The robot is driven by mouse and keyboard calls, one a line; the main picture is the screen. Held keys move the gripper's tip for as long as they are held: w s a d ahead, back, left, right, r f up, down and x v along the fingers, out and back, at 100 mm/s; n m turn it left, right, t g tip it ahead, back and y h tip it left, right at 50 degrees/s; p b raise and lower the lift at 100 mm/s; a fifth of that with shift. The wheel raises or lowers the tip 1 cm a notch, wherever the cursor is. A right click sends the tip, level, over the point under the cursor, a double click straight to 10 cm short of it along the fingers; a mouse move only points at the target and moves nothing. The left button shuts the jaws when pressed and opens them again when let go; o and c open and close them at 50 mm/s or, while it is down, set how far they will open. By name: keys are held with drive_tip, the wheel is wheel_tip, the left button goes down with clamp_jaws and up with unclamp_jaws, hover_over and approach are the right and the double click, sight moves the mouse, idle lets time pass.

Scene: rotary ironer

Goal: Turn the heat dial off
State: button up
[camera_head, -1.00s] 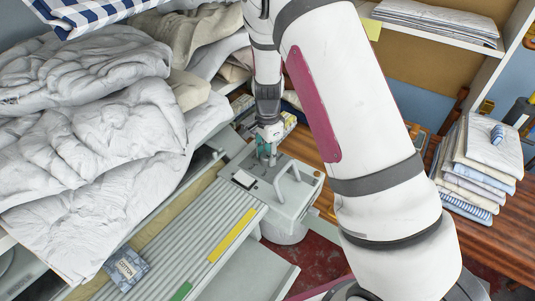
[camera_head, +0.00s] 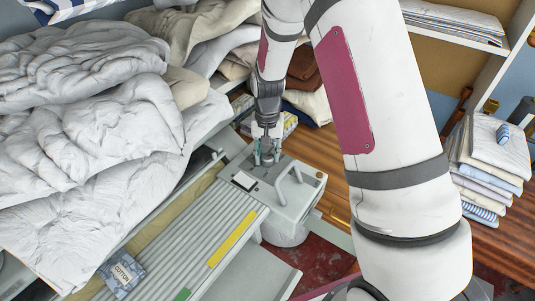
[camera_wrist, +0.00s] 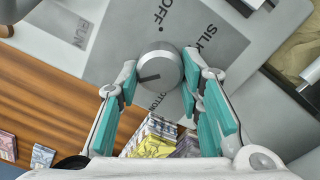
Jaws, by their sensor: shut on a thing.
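The heat dial (camera_wrist: 160,68) is a round grey knob with a dark pointer line, on a grey label plate (camera_wrist: 118,48). The pointer line aims left and slightly down in the wrist view. The OFF word with its dot is above the knob, SILK is to the upper right and COTTON is below. My gripper (camera_wrist: 161,70) has its teal-padded fingers on both sides of the knob, shut on it. In the head view my gripper (camera_head: 266,158) points down onto the ironer's control box (camera_head: 297,202), and the dial is hidden there.
A handle (camera_head: 287,177) rises from the box, right of my gripper. Piled white laundry (camera_head: 90,150) fills the left. Folded cloths (camera_head: 484,175) lie on the wooden table at right.

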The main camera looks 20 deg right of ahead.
sight(266, 156)
drive_tip(key=n, duration=0.7)
drive_tip(key=shift+a+b, duration=0.15)
drive_tip(key=shift+b, duration=0.2)
drive_tip(key=n, duration=0.4)
drive_tip(key=shift+a+n, duration=0.1)
drive_tip(key=shift+n, duration=1.7)
drive_tip(key=o, duration=1.2)
drive_tip(key=shift+c, duration=0.2)
drive_tip(key=shift+r, duration=0.1)
wheel_tip(266, 156, up, 7)
drive_tip(key=shift+r, duration=0.15)
